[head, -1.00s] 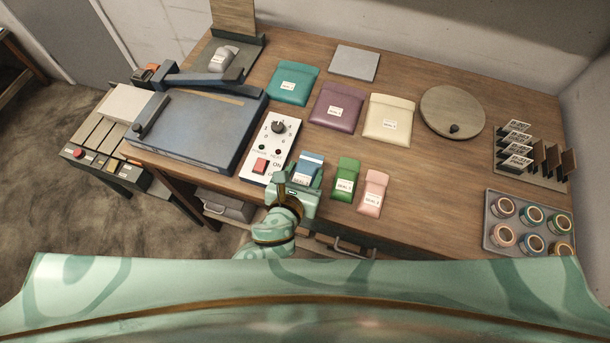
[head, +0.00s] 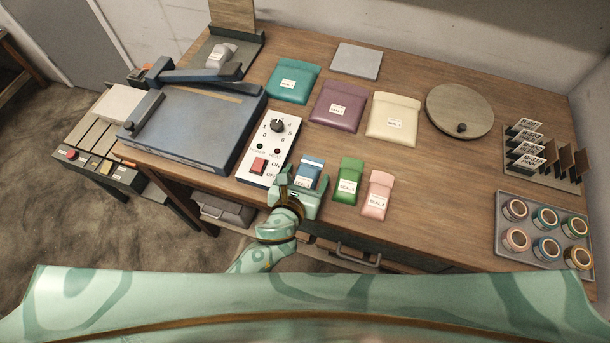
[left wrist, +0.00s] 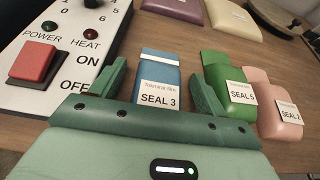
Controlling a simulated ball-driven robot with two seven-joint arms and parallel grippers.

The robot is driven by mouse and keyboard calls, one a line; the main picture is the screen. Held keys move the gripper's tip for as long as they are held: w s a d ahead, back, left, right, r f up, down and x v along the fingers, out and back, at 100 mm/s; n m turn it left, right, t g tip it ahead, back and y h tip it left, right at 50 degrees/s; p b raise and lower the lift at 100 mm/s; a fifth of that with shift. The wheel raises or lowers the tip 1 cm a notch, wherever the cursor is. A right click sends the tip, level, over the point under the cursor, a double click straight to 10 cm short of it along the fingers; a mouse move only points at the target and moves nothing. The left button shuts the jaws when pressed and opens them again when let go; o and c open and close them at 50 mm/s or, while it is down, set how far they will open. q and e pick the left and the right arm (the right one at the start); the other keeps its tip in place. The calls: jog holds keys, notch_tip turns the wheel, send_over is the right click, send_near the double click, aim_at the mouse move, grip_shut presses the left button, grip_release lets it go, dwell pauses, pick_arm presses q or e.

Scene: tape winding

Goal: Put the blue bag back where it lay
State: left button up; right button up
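The blue bag (head: 311,167), labelled SEAL 3, lies on the wooden table between the white control box and the green bag. My left gripper (head: 303,182) is at its near end. In the left wrist view the blue bag (left wrist: 160,75) lies between the two spread fingers of the left gripper (left wrist: 160,88), with a gap on each side. Its near end is hidden behind the gripper's body. My right gripper is not in view.
The control box (head: 268,150) with a red switch is close on the left. The green bag (head: 348,180) and pink bag (head: 377,193) are close on the right. Teal (head: 292,82), purple (head: 337,105) and cream (head: 394,118) bags lie behind. Bare wood separates the rows.

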pick_arm(q)
jog(key=shift+r, duration=0.1)
jog(key=shift+s+r, duration=0.15)
jog(key=shift+s, duration=0.05)
jog(key=p+v, duration=0.3)
jog(key=v, duration=0.9)
jog(key=s+a+f+n+g+y, duration=0.1)
jog(key=s+a+f+n+g, duration=0.2)
jog(key=f+n, duration=0.4)
jog(key=s+a+f+n+g+y, duration=0.1)
jog(key=s+a+f+n, duration=0.3)
jog(key=f, duration=0.4)
jog(key=s+a+f+n+g+y, duration=0.1)
jog(key=s+a+f+n+g, duration=0.15)
jog(key=a+f+n, duration=0.45)
jog(key=s+a+f+n+g, duration=0.2)
jog(key=s+f+n, duration=0.3)
jog(key=s+n, duration=0.4)
jog(key=s+a+f+n+g+y, duration=0.1)
jog(key=s+a+f+n+g, duration=0.2)
jog(key=s+n, duration=0.6)
notch_tip(320, 180, down, 2)
jog(key=a, duration=0.2)
jog(key=shift+a, duration=0.25)
jog(key=shift+f, duration=0.1)
